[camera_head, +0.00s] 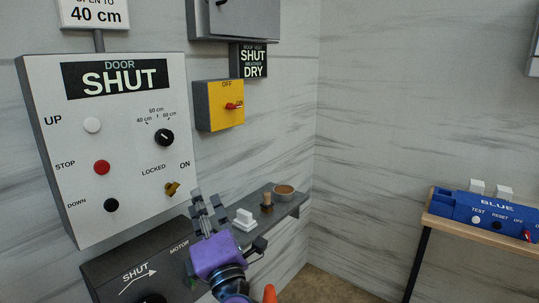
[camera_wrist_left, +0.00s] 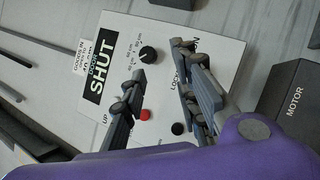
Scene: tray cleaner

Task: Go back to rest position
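My left gripper (camera_head: 207,202), with its purple body, is in the lower middle of the head view. It is in front of the lower right of the white door panel and above the dark motor box. In the left wrist view the fingers of my left gripper (camera_wrist_left: 157,64) are spread apart with nothing between them. The door panel (camera_wrist_left: 205,50) and its black knob (camera_wrist_left: 148,54) show behind them. My right gripper is in neither view.
The door panel (camera_head: 80,222) reads SHUT. The dark motor box (camera_head: 115,270) is below it. A grey shelf (camera_head: 290,208) holds a white block (camera_head: 244,219) and a brown bowl (camera_head: 284,190). A yellow switch box (camera_head: 213,112) hangs above. A blue box (camera_head: 465,208) sits on a table at right.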

